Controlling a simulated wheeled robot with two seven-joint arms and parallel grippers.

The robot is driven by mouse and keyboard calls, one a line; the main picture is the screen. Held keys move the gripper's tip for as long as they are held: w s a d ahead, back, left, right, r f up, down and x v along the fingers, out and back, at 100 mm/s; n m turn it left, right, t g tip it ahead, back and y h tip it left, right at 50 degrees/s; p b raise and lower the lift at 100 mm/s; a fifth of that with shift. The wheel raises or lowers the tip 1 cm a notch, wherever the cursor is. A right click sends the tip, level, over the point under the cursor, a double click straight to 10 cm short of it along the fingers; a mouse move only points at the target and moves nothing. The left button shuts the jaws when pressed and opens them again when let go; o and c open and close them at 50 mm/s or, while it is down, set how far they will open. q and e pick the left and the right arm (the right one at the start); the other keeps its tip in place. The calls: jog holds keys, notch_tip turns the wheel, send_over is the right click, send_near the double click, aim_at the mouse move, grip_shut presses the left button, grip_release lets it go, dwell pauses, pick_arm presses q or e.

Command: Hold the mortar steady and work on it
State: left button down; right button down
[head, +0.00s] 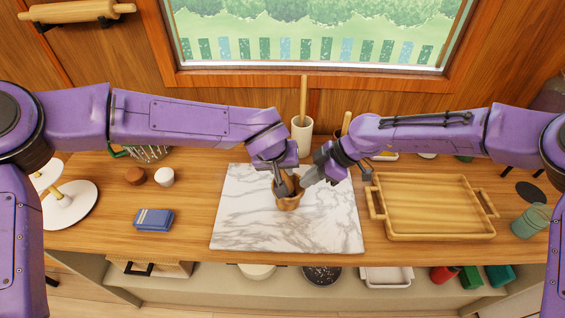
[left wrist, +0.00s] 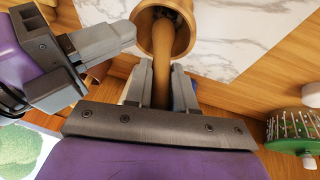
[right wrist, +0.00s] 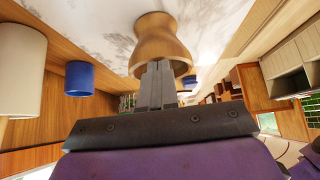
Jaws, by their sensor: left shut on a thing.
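A brown wooden mortar (head: 288,204) stands on the marble board (head: 240,230). A wooden pestle (left wrist: 178,45) reaches into the mortar (left wrist: 142,42). My left gripper (head: 281,186) is above the mortar, shut on the pestle's handle, one finger on each side. My right gripper (head: 308,180) is at the mortar's right side. In the right wrist view its fingers (right wrist: 157,85) are together, right by the mortar's rim (right wrist: 165,55). I cannot tell if they touch it. The mortar's inside is mostly hidden.
A wooden tray (head: 430,205) lies to the right of the board. A blue box (head: 153,220), a white cup (head: 164,177) and a white stand (head: 68,205) are on the left. A cream holder (head: 301,137) with a wooden stick stands behind. The board's front is clear.

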pick_arm(q)
jog(key=shift+f, duration=0.95)
dwell(0.6)
jog(key=shift+d, duration=0.1)
